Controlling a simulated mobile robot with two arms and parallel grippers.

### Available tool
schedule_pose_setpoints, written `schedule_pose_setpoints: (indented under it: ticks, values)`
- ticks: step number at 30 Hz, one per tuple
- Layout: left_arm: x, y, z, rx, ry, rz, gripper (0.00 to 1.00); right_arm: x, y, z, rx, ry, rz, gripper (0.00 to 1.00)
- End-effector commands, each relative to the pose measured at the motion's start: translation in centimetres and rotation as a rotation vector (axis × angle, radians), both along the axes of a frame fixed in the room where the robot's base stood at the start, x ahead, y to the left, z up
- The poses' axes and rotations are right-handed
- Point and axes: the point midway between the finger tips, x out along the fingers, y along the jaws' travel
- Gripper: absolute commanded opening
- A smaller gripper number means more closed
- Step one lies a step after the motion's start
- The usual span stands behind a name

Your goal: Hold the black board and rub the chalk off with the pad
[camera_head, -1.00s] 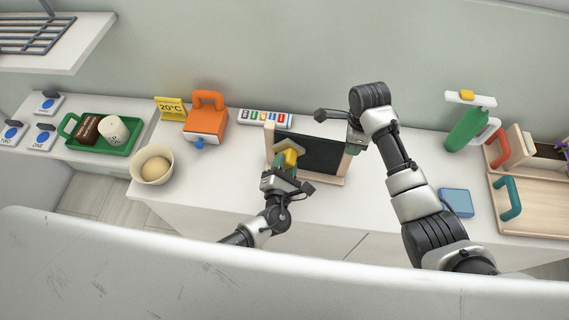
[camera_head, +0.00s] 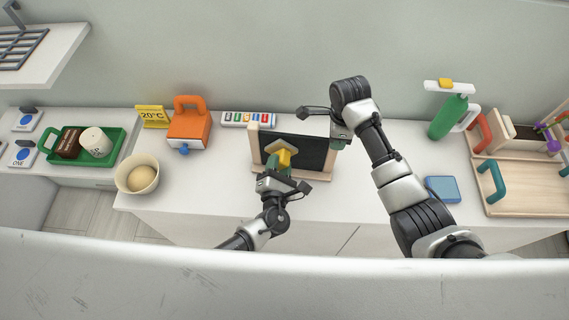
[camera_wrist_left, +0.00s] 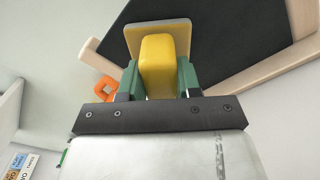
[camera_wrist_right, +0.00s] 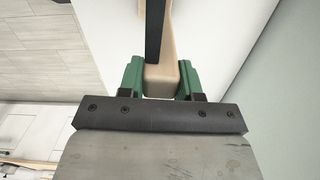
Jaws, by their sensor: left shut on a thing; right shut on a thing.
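The black board (camera_head: 310,150) stands in a light wooden frame on the white counter; I make out no chalk marks on the part I see. My right gripper (camera_head: 338,138) is shut on the frame's right upright (camera_wrist_right: 162,78). My left gripper (camera_head: 281,172) is shut on the yellow handle of the pad (camera_head: 285,157), in front of the board's left half. In the left wrist view the pad's flat plate (camera_wrist_left: 178,30) faces the dark surface; I cannot tell whether it touches. The pad and left gripper hide part of the board.
Left of the board are an orange box with a handle (camera_head: 188,127), a bowl with a ball (camera_head: 137,176) and a green tray (camera_head: 112,150). Right are a blue block (camera_head: 442,189), a green bottle (camera_head: 447,118) and a wooden tray (camera_head: 520,202). Counter between bowl and board is clear.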

Motion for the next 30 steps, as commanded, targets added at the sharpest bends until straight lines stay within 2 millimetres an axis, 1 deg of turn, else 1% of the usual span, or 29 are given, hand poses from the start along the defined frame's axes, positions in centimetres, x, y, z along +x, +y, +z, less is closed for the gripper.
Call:
schedule_pose_setpoints:
  ticks: [1, 6, 17, 19, 25, 30]
  values:
    - [0.1, 0.7, 0.1, 0.001, -0.002, 0.004, 0.08, -0.1, 0.0, 0.0, -0.001, 0.003, 0.002, 0.13]
    - [0.2, 2.0, 0.1, 0.001, -0.003, 0.004, 0.08, -0.1, 0.0, 0.0, -0.001, 0.003, 0.002, 0.13]
    - [0.0, 2.6, 0.0, 0.002, -0.001, 0.011, 0.08, 0.0, -0.4, -0.1, -0.008, 0.003, -0.002, 0.13]
    - [-0.4, 2.7, -0.1, 0.003, -0.001, 0.013, 0.08, 0.0, -0.4, -0.1, -0.009, 0.003, -0.003, 0.12]
    - [-2.5, 3.0, -0.2, 0.005, 0.002, 0.014, 0.08, 0.1, -0.5, -0.1, -0.011, 0.001, -0.007, 0.15]
    - [-4.2, 2.9, -0.1, 0.003, 0.001, 0.009, 0.08, 0.1, -0.4, 0.0, -0.008, 0.001, -0.005, 0.13]
